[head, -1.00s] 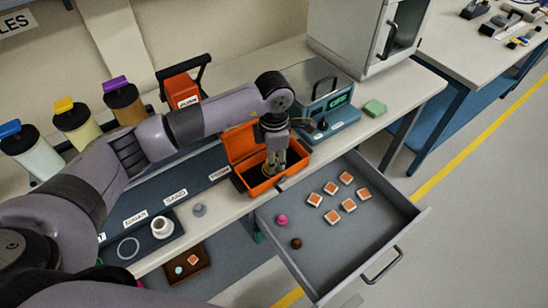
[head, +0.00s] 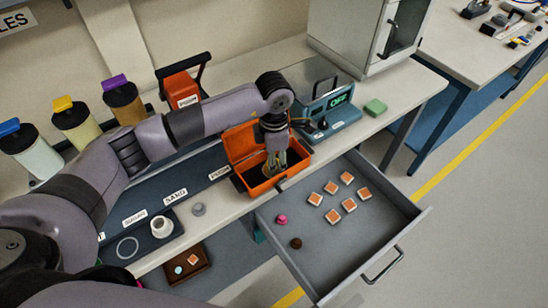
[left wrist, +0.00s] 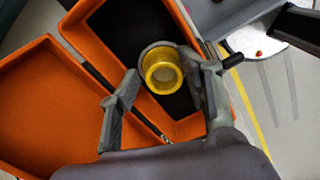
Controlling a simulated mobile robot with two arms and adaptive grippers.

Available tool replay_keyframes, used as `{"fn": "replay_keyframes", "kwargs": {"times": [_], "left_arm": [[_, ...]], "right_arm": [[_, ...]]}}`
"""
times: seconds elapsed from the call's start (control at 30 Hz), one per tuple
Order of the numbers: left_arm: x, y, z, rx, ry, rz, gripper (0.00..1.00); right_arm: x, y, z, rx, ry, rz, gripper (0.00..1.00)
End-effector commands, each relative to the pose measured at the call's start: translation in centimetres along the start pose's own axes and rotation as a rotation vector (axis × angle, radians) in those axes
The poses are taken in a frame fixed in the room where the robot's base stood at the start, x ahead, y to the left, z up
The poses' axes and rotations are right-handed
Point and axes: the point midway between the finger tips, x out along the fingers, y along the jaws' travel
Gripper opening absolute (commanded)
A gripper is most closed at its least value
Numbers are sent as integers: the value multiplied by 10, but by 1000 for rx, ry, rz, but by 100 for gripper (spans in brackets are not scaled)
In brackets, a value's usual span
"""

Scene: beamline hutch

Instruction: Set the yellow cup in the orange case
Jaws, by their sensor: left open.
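The orange case (head: 236,184) stands open on the bench in the head view, its lid tilted back. In the left wrist view, the yellow cup (left wrist: 163,74) is inside the case (left wrist: 68,22), upright over its dark floor, with a grey ring showing around its far side. My left gripper (head: 275,172) reaches down into the case. Its two fingers (left wrist: 163,95) are apart, one on each side of the cup; I cannot tell whether either touches it. In the head view the fingers mostly hide the cup. My right gripper is not in view.
An open grey drawer (head: 350,238) with several orange-and-white blocks juts out in front of the case. A blue device (head: 340,114) stands close behind it to the right.

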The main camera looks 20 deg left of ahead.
Motion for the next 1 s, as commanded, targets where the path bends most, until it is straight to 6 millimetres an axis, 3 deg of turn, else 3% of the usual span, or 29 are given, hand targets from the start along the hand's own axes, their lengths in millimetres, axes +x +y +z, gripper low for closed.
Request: {"fn": "replay_keyframes", "kwargs": {"times": [0.37,0.8,1.0], "left_arm": [[-9,0,1,2,-2,0,52],[-96,1,1,1,-4,4,52],[-117,1,1,0,-2,0,52]], "right_arm": [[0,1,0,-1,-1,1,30],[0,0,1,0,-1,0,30],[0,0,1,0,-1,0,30]]}}
